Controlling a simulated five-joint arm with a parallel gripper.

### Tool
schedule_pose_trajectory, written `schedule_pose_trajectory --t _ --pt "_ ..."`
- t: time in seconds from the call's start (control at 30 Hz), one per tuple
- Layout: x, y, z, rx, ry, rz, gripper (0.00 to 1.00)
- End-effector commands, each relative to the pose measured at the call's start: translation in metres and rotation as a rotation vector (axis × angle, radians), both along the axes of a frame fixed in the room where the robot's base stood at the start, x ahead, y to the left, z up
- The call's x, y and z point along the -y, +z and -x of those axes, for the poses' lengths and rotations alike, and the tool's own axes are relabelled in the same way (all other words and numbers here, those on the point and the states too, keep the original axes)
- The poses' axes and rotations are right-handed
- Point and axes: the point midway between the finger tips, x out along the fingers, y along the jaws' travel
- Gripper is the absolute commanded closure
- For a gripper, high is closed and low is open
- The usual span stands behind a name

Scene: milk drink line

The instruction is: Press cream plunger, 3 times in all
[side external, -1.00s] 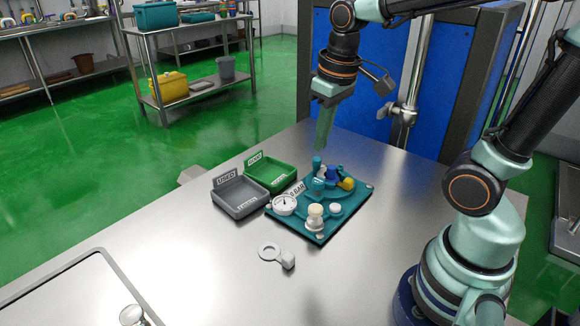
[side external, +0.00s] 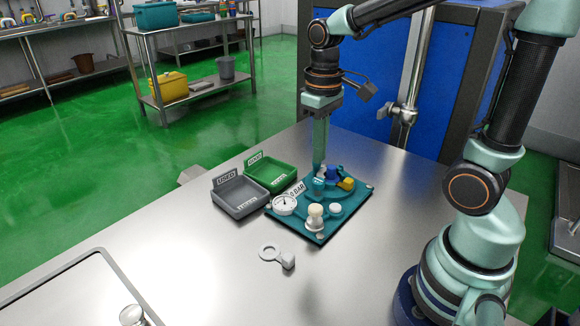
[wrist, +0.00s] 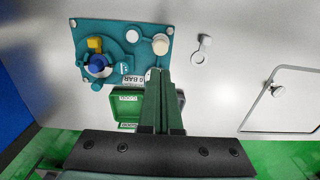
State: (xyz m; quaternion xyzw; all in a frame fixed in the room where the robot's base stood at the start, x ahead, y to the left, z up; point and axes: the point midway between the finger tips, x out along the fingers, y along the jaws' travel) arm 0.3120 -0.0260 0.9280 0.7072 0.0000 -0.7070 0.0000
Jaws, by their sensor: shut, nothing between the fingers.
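The cream plunger (side external: 315,212), a pale cream knob on a white collar, stands upright at the near corner of the teal board (side external: 322,236). It also shows in the wrist view (wrist: 160,44), beyond my fingertips and not covered by them. My gripper (side external: 319,167) points straight down over the board's far side, well away from the cream plunger. It is shut and empty. In the wrist view its fingers (wrist: 156,74) overlap the board's edge by the "0 BAR" label. Whether the fingertips touch anything there, I cannot tell.
The board also bears a round gauge (side external: 284,203), a white button (side external: 335,208), a blue knob (side external: 333,173) and a yellow handle (side external: 347,184). A grey tray (side external: 240,204) and a green tray (side external: 287,172) stand left. A grey ring-ended part (side external: 270,252) lies in front on clear table.

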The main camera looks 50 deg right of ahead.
Motion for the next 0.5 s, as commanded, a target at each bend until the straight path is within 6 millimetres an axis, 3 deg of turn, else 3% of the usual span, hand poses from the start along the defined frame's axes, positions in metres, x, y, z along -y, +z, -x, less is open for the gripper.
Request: schedule_pose_trajectory --t 0.5 --pt "0.000 -0.098 0.002 -0.007 0.000 -0.001 1.00"
